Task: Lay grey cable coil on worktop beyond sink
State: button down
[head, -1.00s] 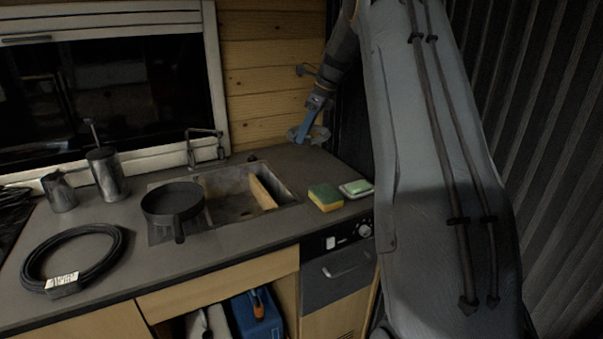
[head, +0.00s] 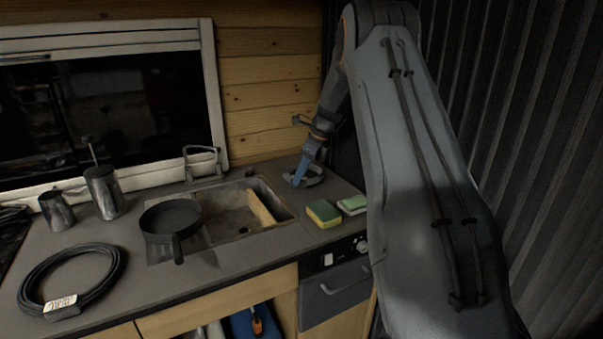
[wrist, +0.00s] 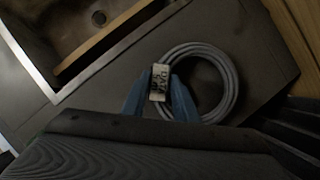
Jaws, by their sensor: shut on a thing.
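The grey cable coil (wrist: 234,88) with its white printed label (wrist: 160,82) is in my gripper (wrist: 160,98), whose blue fingers are shut on the coil at the label. In the head view the coil (head: 314,178) and my gripper (head: 298,180) are over the worktop (head: 268,168) at the back right, beyond the sink (head: 225,202). The coil looks flat and close to the worktop surface; I cannot tell whether it touches. The sink also shows at the upper left of the wrist view (wrist: 75,25).
A yellow-green sponge (head: 324,213) and a pale green block (head: 352,204) lie in front of the coil. A black pan (head: 170,216) sits at the sink's left. A dark cable coil (head: 105,283) lies far left. Wood wall (head: 270,95) and dark ribbed panel border the corner.

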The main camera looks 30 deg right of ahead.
jog(key=c, duration=1.4)
grip_release()
jog(key=b+v, duration=0.3)
jog(key=v, duration=0.9)
